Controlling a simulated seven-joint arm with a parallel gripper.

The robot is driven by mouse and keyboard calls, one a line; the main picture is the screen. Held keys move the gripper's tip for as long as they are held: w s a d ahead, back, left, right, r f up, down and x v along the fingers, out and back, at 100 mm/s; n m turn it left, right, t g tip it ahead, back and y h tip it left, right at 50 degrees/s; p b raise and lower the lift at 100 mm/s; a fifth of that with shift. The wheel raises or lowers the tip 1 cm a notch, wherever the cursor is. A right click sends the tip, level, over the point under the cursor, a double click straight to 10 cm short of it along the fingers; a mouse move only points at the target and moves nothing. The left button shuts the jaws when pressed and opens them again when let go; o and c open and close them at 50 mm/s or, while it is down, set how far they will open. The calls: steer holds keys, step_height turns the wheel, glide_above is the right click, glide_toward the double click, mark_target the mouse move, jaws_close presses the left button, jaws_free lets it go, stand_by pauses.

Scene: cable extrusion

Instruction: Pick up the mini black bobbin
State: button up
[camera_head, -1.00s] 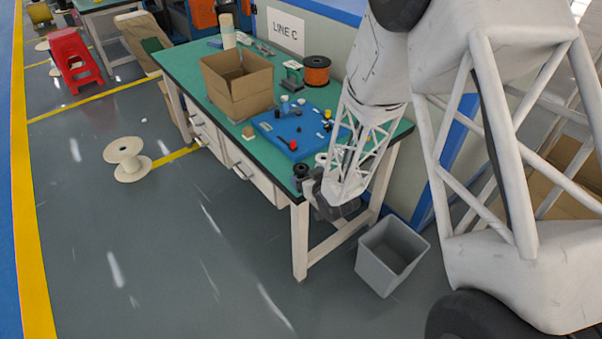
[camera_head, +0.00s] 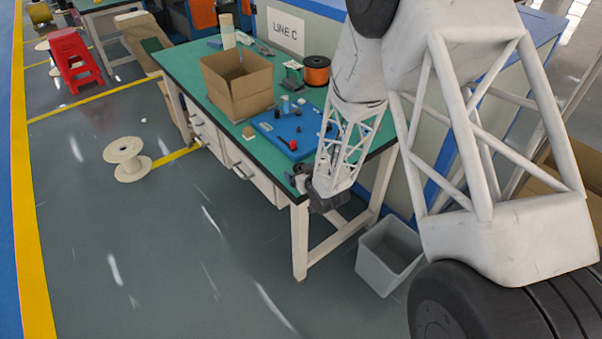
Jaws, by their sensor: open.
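My gripper (camera_head: 299,181) is at the near right corner of the green-topped workbench (camera_head: 186,66), low over the bench top. Its jaws are open and dark, and small in this view. In the earlier frame a small black bobbin stood upright at this corner. Now the gripper and arm cover that spot, and I cannot clearly tell the bobbin from the dark jaws. Whether the bobbin is between the fingers or beside them cannot be seen.
A blue mat (camera_head: 268,137) with small parts and a red piece (camera_head: 293,145) lies behind the gripper. An open cardboard box (camera_head: 238,90) and an orange spool (camera_head: 316,70) stand farther back. A grey bin (camera_head: 388,256) stands on the floor at right.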

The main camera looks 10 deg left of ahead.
mark_target(301, 164)
steer(key=shift+w+a, duration=0.1)
steer(key=shift+c, duration=0.3)
steer(key=c, duration=1)
steer(key=shift+o, duration=0.2)
steer(key=shift+r, duration=0.15)
steer(key=shift+r, duration=1.55)
steer(key=s+d, duration=0.2)
steer(key=s, duration=0.5)
steer(key=s+d+r, duration=0.1)
steer(key=s+d, duration=0.2)
steer(key=s, duration=0.5)
steer(key=shift+d+r, duration=0.3)
